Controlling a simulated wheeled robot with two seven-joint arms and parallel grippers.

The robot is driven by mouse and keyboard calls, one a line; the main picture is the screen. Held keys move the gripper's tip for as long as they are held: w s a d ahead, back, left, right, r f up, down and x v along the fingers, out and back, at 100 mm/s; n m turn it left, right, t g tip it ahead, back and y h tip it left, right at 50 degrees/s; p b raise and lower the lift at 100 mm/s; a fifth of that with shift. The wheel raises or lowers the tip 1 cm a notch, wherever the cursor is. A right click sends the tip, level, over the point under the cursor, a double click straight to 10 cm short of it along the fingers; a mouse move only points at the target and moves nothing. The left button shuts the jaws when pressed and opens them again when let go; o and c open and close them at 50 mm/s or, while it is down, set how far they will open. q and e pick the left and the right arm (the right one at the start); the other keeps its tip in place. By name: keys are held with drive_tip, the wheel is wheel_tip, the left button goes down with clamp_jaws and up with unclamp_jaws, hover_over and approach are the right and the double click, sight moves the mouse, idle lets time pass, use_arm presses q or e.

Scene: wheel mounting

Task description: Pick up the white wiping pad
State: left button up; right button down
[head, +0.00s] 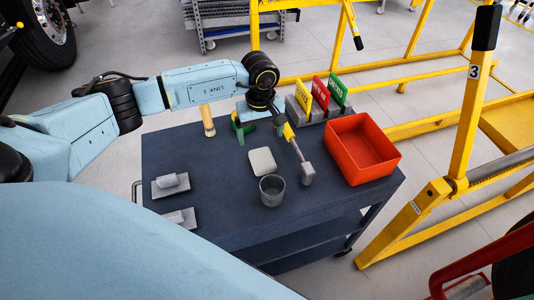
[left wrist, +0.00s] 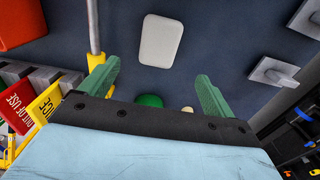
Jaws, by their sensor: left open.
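The white wiping pad (head: 262,162) lies flat on the dark top of the cart, near its middle. It also shows in the left wrist view (left wrist: 160,41), beyond the fingertips and roughly centred between them. My left gripper (head: 259,130) is above the cart on the far side of the pad, apart from it. In the left wrist view its two green fingers (left wrist: 156,85) are spread wide with nothing held between them. My right gripper is in neither view.
A grey cup (head: 272,190) stands in front of the pad. A yellow-handled hammer (head: 307,173) and a red bin (head: 362,149) are to its right. Colored signs (head: 320,93) stand behind. A wooden-handled item (head: 207,121) is at back left.

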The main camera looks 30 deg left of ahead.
use_arm(q)
hover_over(262, 158)
wheel_tip(262, 158, down, 5)
drive_tip(key=shift+w+r, duration=0.1)
drive_tip(key=shift+a+f, duration=0.1)
drive_tip(key=shift+f, duration=0.9)
wheel_tip(262, 158, down, 4)
drive_tip(key=shift+r, duration=0.2)
drive_tip(key=shift+f, duration=0.2)
drive_tip(key=shift+c, duration=0.3)
drive_tip(key=c, duration=1)
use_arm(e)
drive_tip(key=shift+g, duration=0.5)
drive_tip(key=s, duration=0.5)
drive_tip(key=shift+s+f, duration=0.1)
